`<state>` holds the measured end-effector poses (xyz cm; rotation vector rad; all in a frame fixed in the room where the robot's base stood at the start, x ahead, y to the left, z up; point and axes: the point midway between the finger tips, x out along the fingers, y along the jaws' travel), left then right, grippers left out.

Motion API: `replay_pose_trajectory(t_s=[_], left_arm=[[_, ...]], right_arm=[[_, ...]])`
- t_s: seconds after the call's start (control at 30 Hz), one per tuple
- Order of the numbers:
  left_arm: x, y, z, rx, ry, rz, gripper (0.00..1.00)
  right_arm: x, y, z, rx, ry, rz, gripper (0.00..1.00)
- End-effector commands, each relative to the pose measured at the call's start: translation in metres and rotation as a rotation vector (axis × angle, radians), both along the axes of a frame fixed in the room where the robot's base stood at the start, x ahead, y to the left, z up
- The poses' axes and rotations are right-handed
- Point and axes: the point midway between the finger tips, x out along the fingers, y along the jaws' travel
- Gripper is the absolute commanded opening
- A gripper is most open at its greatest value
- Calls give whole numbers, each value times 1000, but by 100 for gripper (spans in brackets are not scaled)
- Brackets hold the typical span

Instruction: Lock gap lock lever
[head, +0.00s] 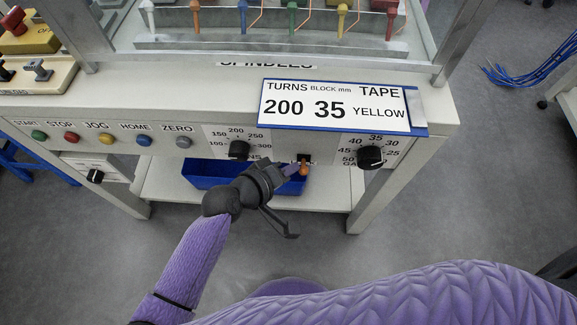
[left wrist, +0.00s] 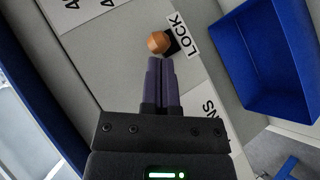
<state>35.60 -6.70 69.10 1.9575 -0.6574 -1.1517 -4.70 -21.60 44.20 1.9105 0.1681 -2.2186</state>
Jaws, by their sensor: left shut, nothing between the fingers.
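The gap lock lever shows as a small orange knob (head: 304,168) on the front panel, between the two black dials. In the left wrist view the orange knob (left wrist: 157,42) sits beside a black base and a LOCK label (left wrist: 186,36). My left gripper (head: 296,171) is at the panel with its fingers at the knob. In the left wrist view its purple fingers (left wrist: 160,64) are together, with nothing between them, and their tips are just below the knob. Whether they touch it I cannot tell. My right gripper is not in view.
The black gap dial (head: 370,157) is right of the lever, and the turns dial (head: 239,150) is left. A sign (head: 336,108) reading 200, 35, YELLOW is above. A blue bin (head: 205,174) is below the panel; its blue wall shows in the left wrist view (left wrist: 262,55).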

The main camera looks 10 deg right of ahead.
Motion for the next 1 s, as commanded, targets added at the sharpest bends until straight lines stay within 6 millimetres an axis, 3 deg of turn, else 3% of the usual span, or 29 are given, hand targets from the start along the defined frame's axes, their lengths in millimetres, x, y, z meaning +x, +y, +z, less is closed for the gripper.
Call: replay_pose_trajectory(t_s=[0.6, 1.0], left_arm=[[-4, 1, -12, -39, -134, -1, 0], [-7, 2, -25, -88, -306, -2, 0]], right_arm=[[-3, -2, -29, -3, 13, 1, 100], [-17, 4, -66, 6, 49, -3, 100]])
